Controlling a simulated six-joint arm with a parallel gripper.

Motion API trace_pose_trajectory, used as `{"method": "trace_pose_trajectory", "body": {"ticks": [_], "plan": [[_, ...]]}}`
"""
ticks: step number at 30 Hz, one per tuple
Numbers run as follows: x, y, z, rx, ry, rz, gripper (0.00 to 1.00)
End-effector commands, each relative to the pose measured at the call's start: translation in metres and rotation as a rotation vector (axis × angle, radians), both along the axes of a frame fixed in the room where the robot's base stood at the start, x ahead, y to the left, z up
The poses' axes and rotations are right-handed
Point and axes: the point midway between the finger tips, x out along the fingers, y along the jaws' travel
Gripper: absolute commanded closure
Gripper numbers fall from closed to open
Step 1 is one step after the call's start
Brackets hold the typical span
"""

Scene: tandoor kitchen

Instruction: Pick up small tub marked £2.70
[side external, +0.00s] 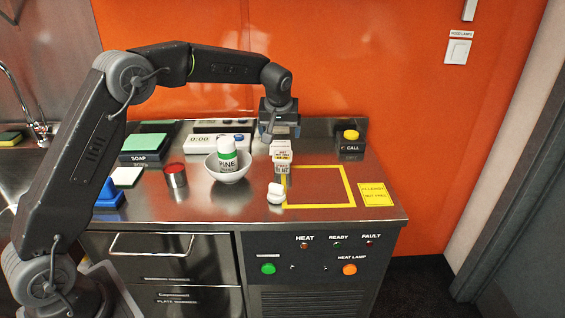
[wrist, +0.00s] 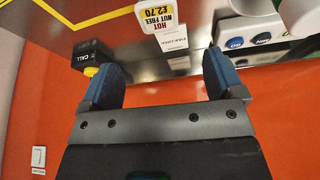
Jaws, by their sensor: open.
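The small tub marked £2.70 (wrist: 158,17) shows at the top of the wrist view, with a yellow-and-white label reading HOT, NUT FREE, £2.70. In the side view a small white piece with a yellow label (side external: 281,157) stands just below my gripper, at the left edge of the yellow-outlined square; its print is too small to read fully. My gripper (side external: 279,132) points down behind and above it. In the wrist view my gripper (wrist: 162,78) has its two blue fingers wide apart, with nothing between them. The tub lies beyond the fingertips, apart from them.
A white bowl (side external: 229,177) holding a green-and-white can (side external: 227,153) stands left of the label. A small white object (side external: 275,193) sits in front. A timer (side external: 208,143) is behind left. The CALL button (side external: 351,142) is back right. The yellow-outlined square (side external: 320,200) is mostly clear.

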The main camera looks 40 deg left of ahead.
Motion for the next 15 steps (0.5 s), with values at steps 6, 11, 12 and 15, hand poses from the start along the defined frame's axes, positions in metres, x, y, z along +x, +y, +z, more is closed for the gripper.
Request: {"method": "trace_pose_trajectory", "body": {"ticks": [6,11,12,15], "plan": [[0.011,0.010,-0.039,0.000,0.005,0.000,0.13],[0.019,0.016,-0.063,-0.001,0.003,-0.001,0.13],[0.021,0.017,-0.067,-0.001,0.003,-0.001,0.13],[0.023,0.019,-0.073,0.000,0.003,-0.001,0.13]]}}
